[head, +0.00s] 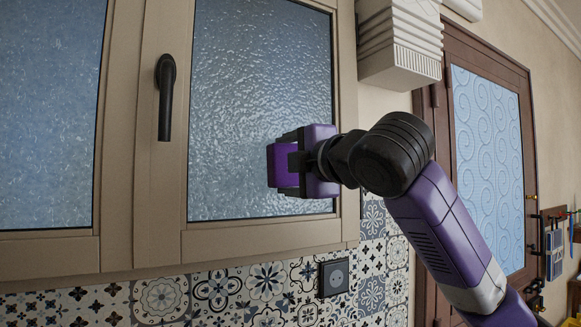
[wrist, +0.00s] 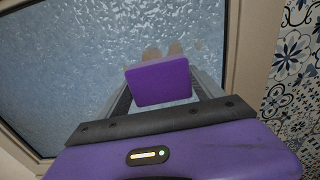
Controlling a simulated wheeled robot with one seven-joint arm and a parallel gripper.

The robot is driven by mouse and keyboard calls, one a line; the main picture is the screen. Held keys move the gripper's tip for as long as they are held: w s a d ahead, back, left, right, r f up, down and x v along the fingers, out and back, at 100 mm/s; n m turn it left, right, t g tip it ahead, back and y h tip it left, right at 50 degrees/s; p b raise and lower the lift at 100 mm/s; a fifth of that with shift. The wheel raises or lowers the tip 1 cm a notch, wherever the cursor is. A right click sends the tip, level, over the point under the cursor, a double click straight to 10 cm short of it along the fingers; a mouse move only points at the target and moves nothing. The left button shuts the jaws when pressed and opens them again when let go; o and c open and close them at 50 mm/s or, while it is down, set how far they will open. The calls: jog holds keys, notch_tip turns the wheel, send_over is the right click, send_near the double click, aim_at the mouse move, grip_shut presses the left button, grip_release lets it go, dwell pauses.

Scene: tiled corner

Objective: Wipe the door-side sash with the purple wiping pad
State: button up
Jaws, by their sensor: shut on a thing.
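My gripper (head: 293,163) is shut on the purple wiping pad (head: 281,166), in front of the lower right part of the door-side sash (head: 262,236). This sash has textured glass in a beige frame and is the right one of two. In the wrist view the pad (wrist: 160,83) sits between the two fingers, its flat face toward the camera, with the glass (wrist: 90,60) behind it. Several tan smudges (wrist: 174,47) show on the glass just beyond the pad's upper edge. I cannot tell whether the pad touches the glass.
A black window handle (head: 165,97) stands out left of the sash's glass. The other sash (head: 45,110) is at the far left. A white ribbed box (head: 399,45) hangs at the upper right. Patterned tiles and a black socket (head: 333,277) lie below. A brown door (head: 490,150) stands to the right.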

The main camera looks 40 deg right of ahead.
jog(key=shift+r+p, duration=0.35)
jog(key=shift+r, duration=0.35)
jog(key=d, duration=0.4)
jog(key=shift+s+f, duration=0.15)
jog(key=shift+s, duration=0.2)
jog(key=shift+s, duration=0.1)
jog(key=shift+s+a, duration=0.2)
jog(key=shift+s, duration=0.75)
jog(key=shift+s+a, duration=0.2)
jog(key=shift+s, duration=0.8)
jog(key=shift+s+a, duration=0.2)
jog(key=shift+s, duration=0.75)
jog(key=s, duration=0.3)
jog(key=shift+a, duration=0.3)
